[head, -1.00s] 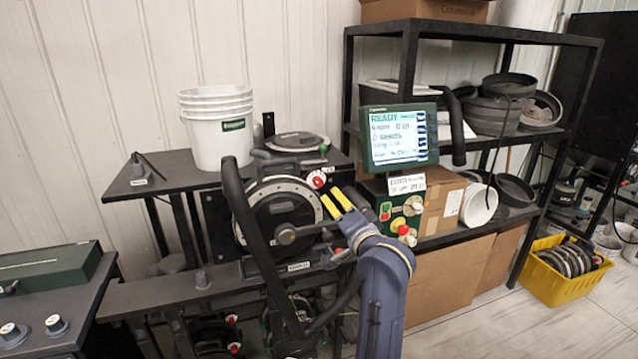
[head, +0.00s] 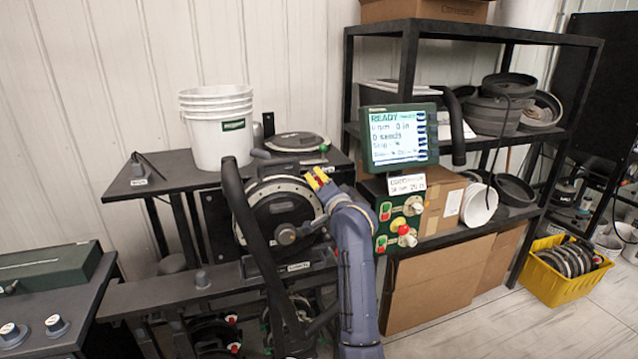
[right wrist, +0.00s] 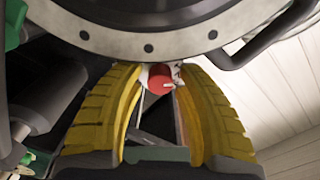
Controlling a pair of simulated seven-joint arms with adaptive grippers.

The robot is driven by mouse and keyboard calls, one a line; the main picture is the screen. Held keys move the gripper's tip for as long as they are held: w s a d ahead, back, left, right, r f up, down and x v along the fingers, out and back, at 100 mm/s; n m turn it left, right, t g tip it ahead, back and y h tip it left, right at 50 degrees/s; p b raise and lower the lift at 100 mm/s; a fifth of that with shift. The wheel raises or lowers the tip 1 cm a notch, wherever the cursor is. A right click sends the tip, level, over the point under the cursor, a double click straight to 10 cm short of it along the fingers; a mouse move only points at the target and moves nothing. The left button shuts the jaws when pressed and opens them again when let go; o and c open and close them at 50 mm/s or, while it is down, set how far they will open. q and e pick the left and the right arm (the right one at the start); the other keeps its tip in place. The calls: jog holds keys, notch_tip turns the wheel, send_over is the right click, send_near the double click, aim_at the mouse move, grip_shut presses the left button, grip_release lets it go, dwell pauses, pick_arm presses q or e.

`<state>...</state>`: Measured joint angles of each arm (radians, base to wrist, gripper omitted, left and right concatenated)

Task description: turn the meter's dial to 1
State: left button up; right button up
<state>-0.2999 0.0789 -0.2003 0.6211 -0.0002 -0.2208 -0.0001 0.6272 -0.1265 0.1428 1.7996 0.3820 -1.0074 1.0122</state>
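The meter is a round black disc housing with a pale bolted rim (head: 280,210), in the middle of the head view. Its dial is a small red knob (right wrist: 160,77) at the upper right of that rim. In the right wrist view the knob shows between the tips of my right gripper's yellow fingers (right wrist: 160,72). In the head view the right gripper (head: 317,178) reaches the rim, with a bit of red between its fingers. The fingers stand apart on either side of the knob; contact is not clear. The dial's numbers are hidden. My left gripper is not in view.
A monitor (head: 400,137) reading READY stands right of the meter, above a green control box (head: 397,222) with buttons and knobs. A black curved bar (head: 248,215) rises in front of the meter. A white bucket (head: 217,130) stands on the bench behind.

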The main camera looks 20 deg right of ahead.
jog(key=shift+w, duration=0.15)
jog(key=shift+c, duration=0.2)
grip_shut()
